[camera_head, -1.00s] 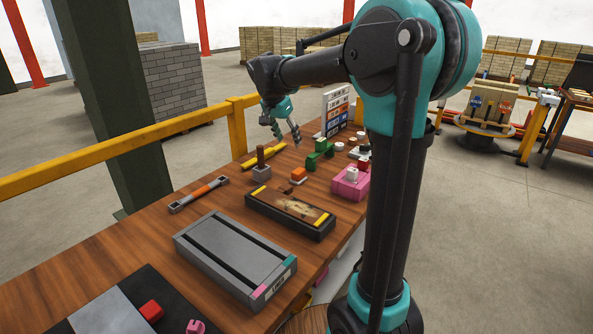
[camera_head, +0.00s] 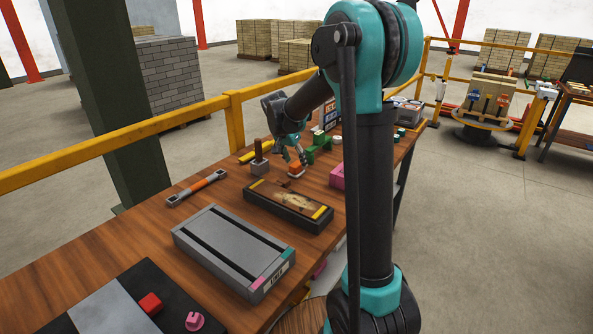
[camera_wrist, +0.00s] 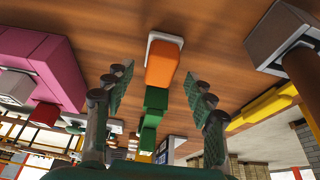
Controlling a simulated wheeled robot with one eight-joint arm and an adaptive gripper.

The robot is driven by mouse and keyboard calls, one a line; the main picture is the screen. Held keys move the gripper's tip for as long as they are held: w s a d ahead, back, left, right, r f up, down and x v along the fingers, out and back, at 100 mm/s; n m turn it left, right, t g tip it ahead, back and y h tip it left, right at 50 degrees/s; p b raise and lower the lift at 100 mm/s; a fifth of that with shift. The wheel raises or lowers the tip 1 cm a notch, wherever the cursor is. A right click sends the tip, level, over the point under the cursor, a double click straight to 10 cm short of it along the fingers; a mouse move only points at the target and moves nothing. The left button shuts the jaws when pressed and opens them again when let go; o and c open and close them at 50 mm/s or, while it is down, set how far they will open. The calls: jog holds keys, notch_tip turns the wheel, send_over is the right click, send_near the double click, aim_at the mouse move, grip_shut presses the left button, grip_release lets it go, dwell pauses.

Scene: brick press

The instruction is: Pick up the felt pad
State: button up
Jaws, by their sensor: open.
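The felt pad appears to be the small orange block with a white base (camera_head: 296,169), on the wooden table behind the long dark box. It shows clearly in the wrist view (camera_wrist: 164,62), upper middle, white base against the wood. My gripper (camera_head: 294,155) is open and empty, close above the pad in the head view. In the wrist view my two fingers (camera_wrist: 160,78) stand apart on either side of the line to the pad, which lies just beyond their tips. I see no contact with it.
A grey block with a brown handle (camera_wrist: 277,35) stands right of the pad in the wrist view. A pink block (camera_wrist: 40,62) stands left. Green pieces (camera_wrist: 153,103) line up near the pad. The dark box (camera_head: 287,208) lies in front, beside a grey slotted tray (camera_head: 213,262).

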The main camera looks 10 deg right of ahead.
jog(key=shift+x, duration=1.4)
jog(key=shift+c, duration=0.5)
jog(key=c, duration=1.2)
grip_shut()
